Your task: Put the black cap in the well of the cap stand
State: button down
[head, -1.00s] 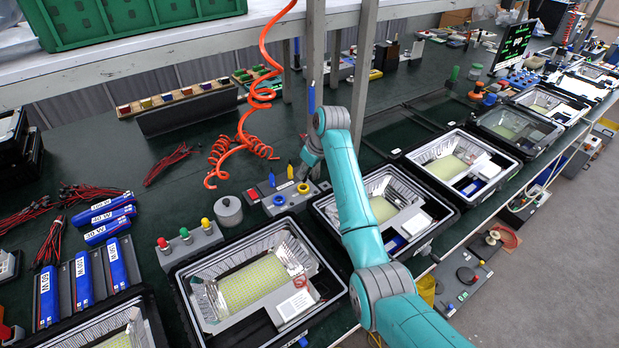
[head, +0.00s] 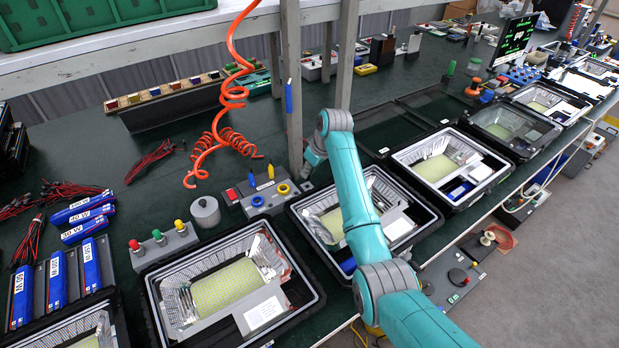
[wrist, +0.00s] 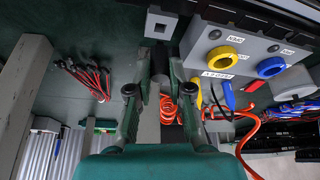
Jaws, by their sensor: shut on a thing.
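My gripper (wrist: 160,68) is shut on a small dark thing (wrist: 160,62), which I take to be the black cap; the fingers hide much of it. In the head view my gripper (head: 312,160) hangs over the bench, behind an open floodlight housing, and the cap cannot be made out. In the wrist view a small light grey block with a dark square opening (wrist: 152,27) lies just beyond the fingertips, apart from them. It may be the cap stand, but I cannot tell for sure.
A grey box with blue and yellow rings (head: 262,194) stands left of my gripper. A bench post (head: 293,110) and a coiled orange hose (head: 222,140) are close by. Open housings (head: 225,290) line the bench front. A stand with red, green and yellow knobs (head: 180,243) is at left.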

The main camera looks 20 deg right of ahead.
aim_at(309, 177)
jog(key=shift+f, duration=1.7)
jog(key=shift+a+f, duration=0.1)
jog(key=c, duration=1.1)
grip_release()
jog(key=shift+o, duration=0.2)
jog(key=v, duration=1.2)
